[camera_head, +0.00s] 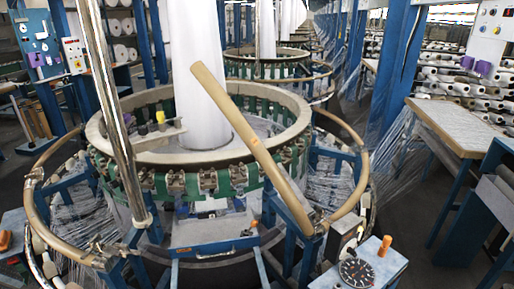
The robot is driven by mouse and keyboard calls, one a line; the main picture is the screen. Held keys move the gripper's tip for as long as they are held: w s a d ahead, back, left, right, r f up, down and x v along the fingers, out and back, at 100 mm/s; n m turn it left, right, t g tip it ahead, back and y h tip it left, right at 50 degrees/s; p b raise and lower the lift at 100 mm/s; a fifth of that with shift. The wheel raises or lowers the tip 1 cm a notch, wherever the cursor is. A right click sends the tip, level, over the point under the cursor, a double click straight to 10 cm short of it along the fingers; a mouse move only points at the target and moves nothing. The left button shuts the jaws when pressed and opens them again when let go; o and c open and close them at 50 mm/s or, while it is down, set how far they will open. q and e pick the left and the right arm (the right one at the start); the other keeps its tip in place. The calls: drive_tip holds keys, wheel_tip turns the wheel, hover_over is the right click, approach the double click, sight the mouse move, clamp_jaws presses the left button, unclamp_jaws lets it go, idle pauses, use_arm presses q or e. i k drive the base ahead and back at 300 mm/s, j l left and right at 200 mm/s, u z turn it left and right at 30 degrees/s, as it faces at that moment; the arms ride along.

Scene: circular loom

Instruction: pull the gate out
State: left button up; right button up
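The circular loom (200,150) stands in the middle, with a tan outer rail around it. The rail is open at the front. A tan bar (250,140) rises at a slant from the rail's right end, its upper end in front of the white fabric tube. In the front opening sits a low blue frame with a crossbar (215,247) and a small orange mark. I cannot tell for certain whether the slanted bar or this blue frame is the gate. Neither of my grippers is in view, and nothing visible touches either part.
A shiny metal pole (112,110) stands at the front left. A blue box with a dial (356,271) and an orange knob (384,245) is at the front right. A blue-legged table (450,125) stands farther right. Dark floor shows between loom and table.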

sight(195, 237)
drive_tip(key=i+j+z, duration=0.2)
drive_tip(key=z, duration=0.2)
drive_tip(key=i+j+z, duration=0.15)
drive_tip(key=j+z, duration=0.25)
